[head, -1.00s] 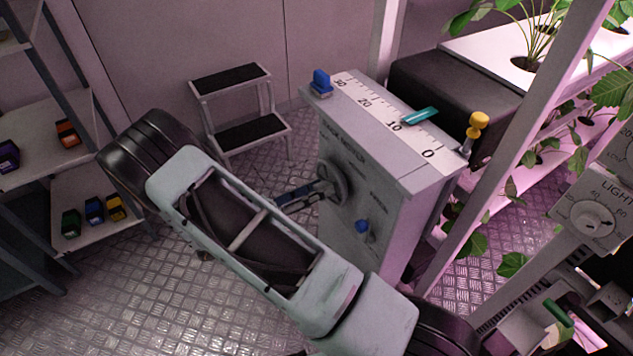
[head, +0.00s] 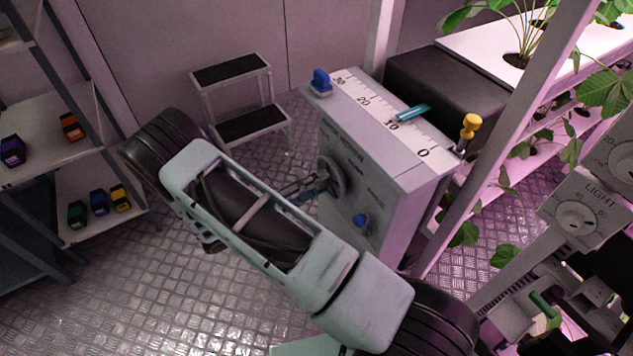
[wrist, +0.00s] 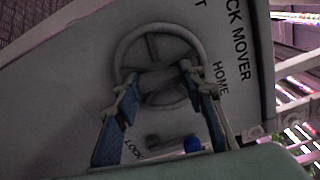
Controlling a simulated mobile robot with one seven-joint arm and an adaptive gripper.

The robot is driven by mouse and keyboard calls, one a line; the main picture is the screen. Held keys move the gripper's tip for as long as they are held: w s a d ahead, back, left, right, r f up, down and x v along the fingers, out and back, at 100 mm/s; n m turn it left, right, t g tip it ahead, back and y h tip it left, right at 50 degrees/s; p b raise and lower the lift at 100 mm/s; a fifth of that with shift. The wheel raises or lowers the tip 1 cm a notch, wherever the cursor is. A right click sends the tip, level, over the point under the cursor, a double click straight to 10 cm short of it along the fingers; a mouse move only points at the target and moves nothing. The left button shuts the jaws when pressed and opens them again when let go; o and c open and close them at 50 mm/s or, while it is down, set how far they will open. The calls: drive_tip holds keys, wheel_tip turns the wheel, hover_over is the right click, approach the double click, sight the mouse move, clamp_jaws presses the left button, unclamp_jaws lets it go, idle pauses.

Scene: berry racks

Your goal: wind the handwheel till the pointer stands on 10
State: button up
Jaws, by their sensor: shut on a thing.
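The handwheel (head: 342,176) is a grey spoked wheel on the front of a grey cabinet (head: 378,210); it also shows in the wrist view (wrist: 118,57). My gripper (head: 318,184) is shut on the handwheel, its two fingers (wrist: 158,76) at the hub area; the exact contact is partly hidden. The teal pointer (head: 413,112) lies across the white scale (head: 375,108) on the cabinet top. Its inner end is at about the 10 mark, but the fine ticks are too small to read exactly.
A blue knob (head: 361,220) sits below the wheel, near a LOCK label in the wrist view. A step stool (head: 240,100) stands behind; a rack post (head: 490,140) is close on the right.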

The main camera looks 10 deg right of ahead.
drive_tip(key=shift+n, duration=0.6)
drive_tip(key=shift+f, duration=0.1)
drive_tip(key=o, duration=1.2)
drive_tip(key=shift+c, duration=0.2)
drive_tip(key=v, duration=1.2)
